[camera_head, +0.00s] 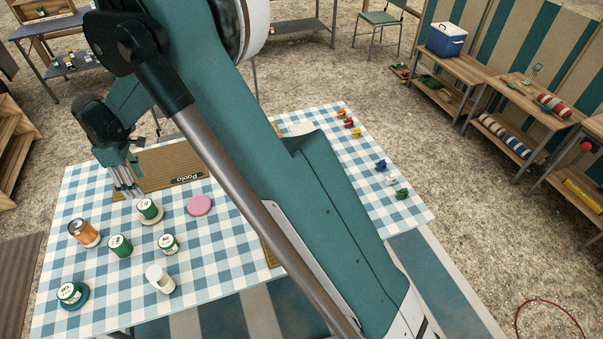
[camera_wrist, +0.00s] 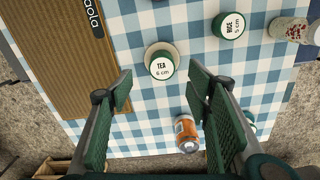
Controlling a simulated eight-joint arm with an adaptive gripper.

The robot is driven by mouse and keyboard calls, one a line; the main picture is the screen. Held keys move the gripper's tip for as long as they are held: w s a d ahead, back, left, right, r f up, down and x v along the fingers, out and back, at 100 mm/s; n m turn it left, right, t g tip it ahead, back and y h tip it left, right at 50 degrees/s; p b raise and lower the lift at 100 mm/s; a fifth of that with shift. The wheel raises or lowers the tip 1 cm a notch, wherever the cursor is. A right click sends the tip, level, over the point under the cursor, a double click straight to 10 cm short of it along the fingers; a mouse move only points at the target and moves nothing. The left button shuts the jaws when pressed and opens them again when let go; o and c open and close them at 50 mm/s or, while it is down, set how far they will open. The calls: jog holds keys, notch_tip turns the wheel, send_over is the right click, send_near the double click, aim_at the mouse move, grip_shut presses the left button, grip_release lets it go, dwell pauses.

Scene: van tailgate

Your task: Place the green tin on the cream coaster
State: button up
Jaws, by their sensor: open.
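A green tin with a white lid (camera_head: 148,207) stands upright on a round cream coaster (camera_head: 151,222) near the board. In the wrist view this tin's lid reads TEA, 6 cm (camera_wrist: 162,66), and the coaster's rim (camera_wrist: 148,50) shows around it. Another green tin (camera_head: 119,246) stands apart, nearer the front. A short green tin (camera_head: 168,243), marked RICE, 5 cm, in the wrist view (camera_wrist: 229,25), is to its right. My gripper (camera_head: 130,192) is open and empty above the cloth beside the board. In the wrist view the TEA tin lies ahead of the open fingers (camera_wrist: 161,92).
A pink disc (camera_head: 199,205) is bare. A green tin (camera_head: 71,294) sits on a green disc at front left. A white object (camera_head: 159,279) is at the front. The brown Paola board (camera_head: 168,166) lies behind.

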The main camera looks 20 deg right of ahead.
jog(key=s+d+r+m+t, duration=0.2)
jog(key=s+d+r+m, duration=0.25)
jog(key=d+r, duration=0.75)
jog(key=s+d+r+m+t, duration=0.1)
jog(key=s+d+r+m, duration=0.4)
jog(key=d, duration=1.2)
jog(key=s+d+r+m+t, duration=0.1)
jog(key=s+d+m+t, duration=0.1)
jog(key=s+d, duration=0.8)
jog(key=s+d+r+m+t, duration=0.1)
jog(key=s+d+m, duration=0.3)
jog(key=s+d, duration=0.7)
jog(key=s+t, duration=0.1)
jog(key=s, duration=0.2)
jog(key=shift+s+r, duration=0.3)
jog(key=shift+s, duration=0.05)
